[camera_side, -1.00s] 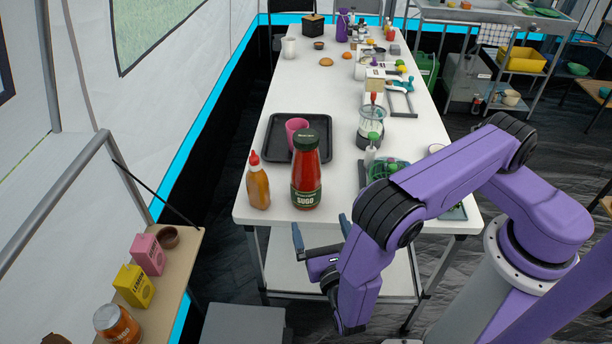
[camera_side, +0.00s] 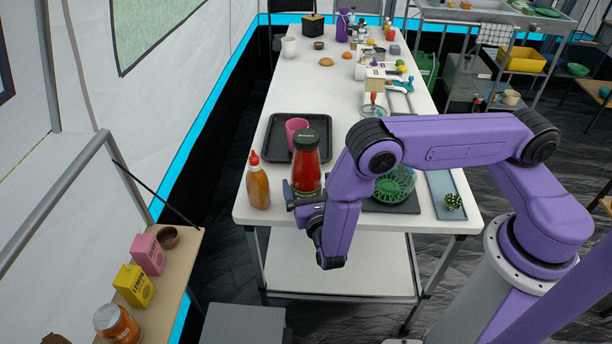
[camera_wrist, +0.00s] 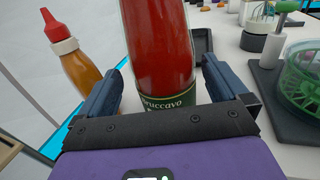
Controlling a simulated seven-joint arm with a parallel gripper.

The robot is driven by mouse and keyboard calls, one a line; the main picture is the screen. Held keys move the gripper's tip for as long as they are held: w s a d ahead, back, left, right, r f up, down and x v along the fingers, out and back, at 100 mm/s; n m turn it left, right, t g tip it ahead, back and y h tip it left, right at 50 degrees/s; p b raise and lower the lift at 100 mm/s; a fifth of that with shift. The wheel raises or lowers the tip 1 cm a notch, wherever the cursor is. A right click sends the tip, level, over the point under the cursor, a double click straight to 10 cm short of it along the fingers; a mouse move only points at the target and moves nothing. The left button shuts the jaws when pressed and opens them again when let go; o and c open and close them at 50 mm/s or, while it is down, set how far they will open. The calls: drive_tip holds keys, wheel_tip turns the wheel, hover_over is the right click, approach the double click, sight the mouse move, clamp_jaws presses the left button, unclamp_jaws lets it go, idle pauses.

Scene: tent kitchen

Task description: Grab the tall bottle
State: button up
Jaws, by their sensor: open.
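The tall red sauce bottle (camera_side: 306,160) has a dark green cap and a green label. It stands upright near the front edge of the white table. In the wrist view the bottle (camera_wrist: 160,45) rises between the two blue fingers of my gripper (camera_wrist: 165,72), with its cap out of frame. My gripper is open, one finger on each side of the bottle's lower part. In the side view my gripper (camera_side: 303,197) is at the bottle's base, partly hidden by my arm. I cannot tell whether either finger touches the glass.
An orange squeeze bottle (camera_side: 258,188) with a red tip stands close on the left. A black tray (camera_side: 275,138) with a pink cup (camera_side: 296,127) lies behind. A green bowl-shaped item (camera_side: 395,182) on a dark board is to the right, partly behind my arm.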

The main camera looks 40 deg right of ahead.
drive_tip(key=shift+x, duration=1.95)
drive_tip(key=shift+d+r, duration=0.1)
drive_tip(key=c, duration=1.4)
drive_tip(key=shift+r, duration=0.1)
drive_tip(key=c, duration=0.4)
